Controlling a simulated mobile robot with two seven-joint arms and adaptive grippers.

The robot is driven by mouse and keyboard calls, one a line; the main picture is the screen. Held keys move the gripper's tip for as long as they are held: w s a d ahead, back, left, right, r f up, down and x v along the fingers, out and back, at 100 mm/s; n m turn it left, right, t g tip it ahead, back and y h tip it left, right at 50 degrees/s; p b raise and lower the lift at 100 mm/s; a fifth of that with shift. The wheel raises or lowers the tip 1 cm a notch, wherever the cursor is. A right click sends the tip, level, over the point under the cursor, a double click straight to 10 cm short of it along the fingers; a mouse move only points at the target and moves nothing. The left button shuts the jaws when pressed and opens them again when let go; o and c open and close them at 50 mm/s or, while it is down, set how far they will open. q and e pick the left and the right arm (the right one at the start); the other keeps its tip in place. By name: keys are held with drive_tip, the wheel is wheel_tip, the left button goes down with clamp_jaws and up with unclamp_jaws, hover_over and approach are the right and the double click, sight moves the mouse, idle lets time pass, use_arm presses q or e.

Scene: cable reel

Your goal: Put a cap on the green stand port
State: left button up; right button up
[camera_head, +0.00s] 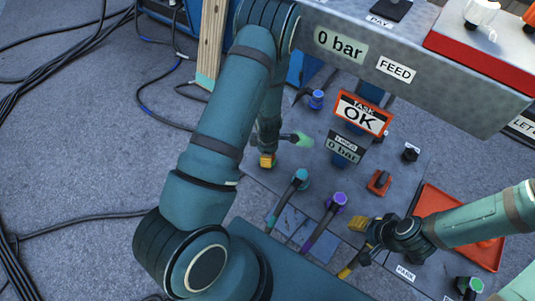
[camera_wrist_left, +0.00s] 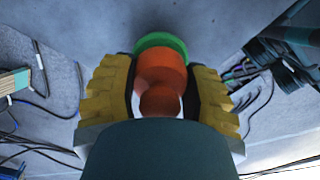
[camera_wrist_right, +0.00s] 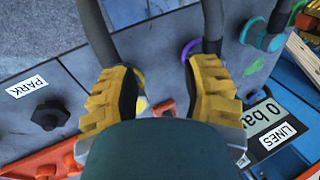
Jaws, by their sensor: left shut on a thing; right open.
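My left gripper (camera_head: 266,160) stands over the back of the stand panel. In the left wrist view my left gripper (camera_wrist_left: 160,95) is shut on an orange piece (camera_wrist_left: 162,75) with a rounded near end. A green disc (camera_wrist_left: 160,42) shows at its far end; I cannot tell whether they are one part. In the head view a pale green part (camera_head: 303,140) lies just right of that gripper. My right gripper (camera_head: 355,245) is open and low, near the yellow-ended hose. In the right wrist view my right gripper (camera_wrist_right: 165,90) has nothing between its fingers.
Teal-ended (camera_head: 300,177) and purple-ended (camera_head: 339,201) hoses rise from the panel. A blue fitting (camera_head: 316,99), a black knob (camera_head: 410,152) and a red part (camera_head: 379,181) stand around. An orange tray (camera_head: 440,205) lies at right. A sign reads OK (camera_head: 361,114).

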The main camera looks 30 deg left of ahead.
use_arm(q)
drive_tip(key=shift+f, duration=0.35)
drive_tip(key=o, duration=1.2)
drive_tip(key=shift+r, duration=0.1)
wheel_tip(320, 180, up, 12)
